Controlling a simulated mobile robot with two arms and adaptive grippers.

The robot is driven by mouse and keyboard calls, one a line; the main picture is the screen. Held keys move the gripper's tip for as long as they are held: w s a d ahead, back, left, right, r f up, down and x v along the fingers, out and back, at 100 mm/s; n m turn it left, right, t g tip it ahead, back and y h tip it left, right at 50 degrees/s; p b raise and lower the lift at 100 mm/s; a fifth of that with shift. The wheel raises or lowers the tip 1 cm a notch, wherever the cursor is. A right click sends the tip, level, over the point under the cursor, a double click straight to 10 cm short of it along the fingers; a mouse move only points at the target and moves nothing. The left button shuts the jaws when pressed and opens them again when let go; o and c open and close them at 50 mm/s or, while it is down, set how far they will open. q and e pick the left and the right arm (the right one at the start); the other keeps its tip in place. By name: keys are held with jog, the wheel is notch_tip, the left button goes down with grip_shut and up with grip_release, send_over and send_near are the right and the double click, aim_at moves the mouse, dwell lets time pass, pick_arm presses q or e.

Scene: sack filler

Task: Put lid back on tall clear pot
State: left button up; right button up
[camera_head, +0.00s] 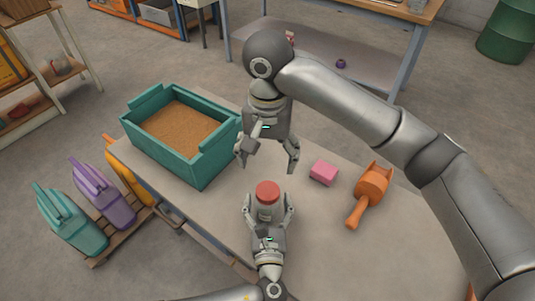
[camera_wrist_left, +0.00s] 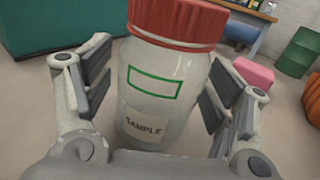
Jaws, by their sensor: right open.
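The tall clear pot (camera_wrist_left: 165,85) stands upright at the table's near side and has a pale, see-through body, a green-framed label and a "SAMPLE" tag. The red ribbed lid (camera_head: 268,188) sits on its top; it also shows in the left wrist view (camera_wrist_left: 178,22). Whether it is fastened I cannot tell. My left gripper (camera_head: 268,212) has its fingers on both sides of the pot. Whether they press on it is unclear; a gap seems to show on the left. My right gripper (camera_head: 268,165) is open and empty, above and beyond the lid, fingers pointing down.
A teal crate (camera_head: 205,166) of brown grain stands on the table (camera_head: 315,240) at the left. A pink block (camera_head: 323,173) and an orange scoop (camera_head: 369,192) lie at the right. The table's right front is clear.

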pick_arm(q)
jog(key=shift+s, duration=0.1)
jog(key=s, duration=1.1)
jog(key=shift+s+d, duration=0.15)
jog(key=shift+s, duration=0.25)
